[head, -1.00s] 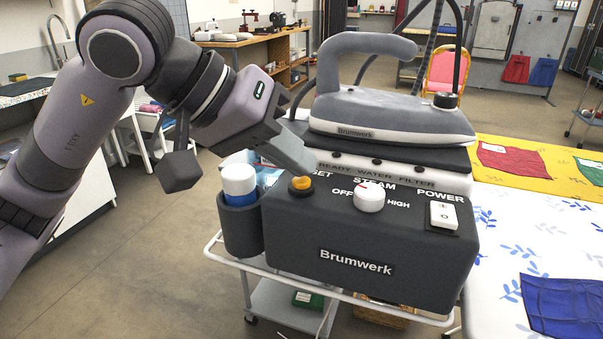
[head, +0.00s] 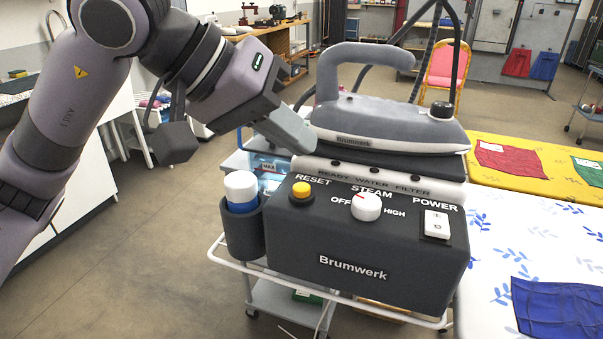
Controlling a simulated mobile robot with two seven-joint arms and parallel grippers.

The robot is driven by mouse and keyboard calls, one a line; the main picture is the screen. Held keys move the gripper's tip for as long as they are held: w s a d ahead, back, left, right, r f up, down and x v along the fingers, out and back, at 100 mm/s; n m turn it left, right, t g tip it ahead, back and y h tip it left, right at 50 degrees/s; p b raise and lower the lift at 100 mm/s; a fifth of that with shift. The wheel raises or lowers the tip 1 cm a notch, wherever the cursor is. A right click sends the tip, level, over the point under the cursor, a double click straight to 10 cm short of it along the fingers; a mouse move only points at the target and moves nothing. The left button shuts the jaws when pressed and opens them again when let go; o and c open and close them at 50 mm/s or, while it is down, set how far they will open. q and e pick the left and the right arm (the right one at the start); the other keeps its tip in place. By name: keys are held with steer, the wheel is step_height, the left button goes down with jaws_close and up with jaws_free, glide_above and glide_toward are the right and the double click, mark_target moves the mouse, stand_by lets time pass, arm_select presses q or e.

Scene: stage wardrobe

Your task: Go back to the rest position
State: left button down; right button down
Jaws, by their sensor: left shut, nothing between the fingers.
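My left gripper (head: 298,140) is shut and empty. It hangs in the air at the left of the steam station, its fingertips above and behind the orange reset button (head: 301,190) and apart from it. The dark grey Brumwerk steam station (head: 365,265) stands on a white-railed trolley, with a white steam dial (head: 366,206) and a white power switch (head: 436,224) on its top panel. The iron (head: 385,125) rests on the station's upper pad. My right gripper is not in view.
A white-capped bottle (head: 241,190) sits in a holder at the station's left. An ironing table (head: 490,240) with blue leaf print is at the right, bearing a blue cloth (head: 560,308). A red chair (head: 446,72) stands behind. Open floor lies at the lower left.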

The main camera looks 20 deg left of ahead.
arm_select(q)
step_height(320, 180, up, 2)
steer(key=shift+r+p, duration=0.25)
steer(key=shift+p, duration=0.4)
stand_by(0.3)
